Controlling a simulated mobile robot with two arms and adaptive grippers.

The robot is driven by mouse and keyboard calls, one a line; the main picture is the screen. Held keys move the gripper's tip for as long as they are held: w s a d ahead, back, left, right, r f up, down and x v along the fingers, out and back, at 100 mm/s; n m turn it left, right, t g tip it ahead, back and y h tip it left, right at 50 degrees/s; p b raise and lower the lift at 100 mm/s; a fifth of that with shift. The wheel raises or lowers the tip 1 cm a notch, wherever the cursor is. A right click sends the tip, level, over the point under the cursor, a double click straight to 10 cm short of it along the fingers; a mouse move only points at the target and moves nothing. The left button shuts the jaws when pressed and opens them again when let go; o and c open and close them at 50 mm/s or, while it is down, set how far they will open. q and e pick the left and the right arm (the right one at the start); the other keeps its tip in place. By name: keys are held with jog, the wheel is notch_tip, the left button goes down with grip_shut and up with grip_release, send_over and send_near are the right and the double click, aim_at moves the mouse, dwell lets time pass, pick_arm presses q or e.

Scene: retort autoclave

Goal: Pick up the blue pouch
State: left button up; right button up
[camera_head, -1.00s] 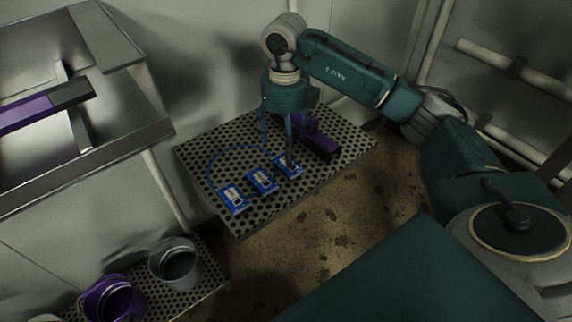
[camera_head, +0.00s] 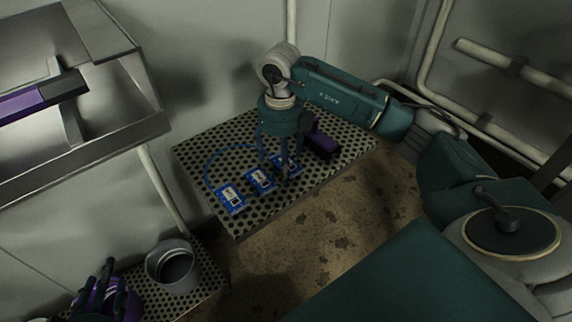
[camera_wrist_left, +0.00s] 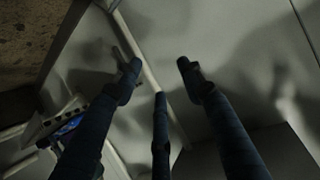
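Three blue pouches with white labels lie in a row on a perforated shelf in the head view: a left one (camera_head: 231,197), a middle one (camera_head: 260,180) and a right one (camera_head: 280,162). My right gripper (camera_head: 282,172) points down at the right pouch, its fingers partly covering it. Whether they touch or grip it I cannot tell.
The perforated shelf (camera_head: 238,226) also holds a dark purple object (camera_head: 321,143) and a blue hose or cord. A metal bench (camera_head: 100,148) is at the upper left.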

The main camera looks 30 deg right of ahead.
jog(key=shift+c, duration=0.5)
jog(key=c, duration=1.2)
jog(key=shift+o, duration=0.2)
jog(key=shift+r, duration=0.15)
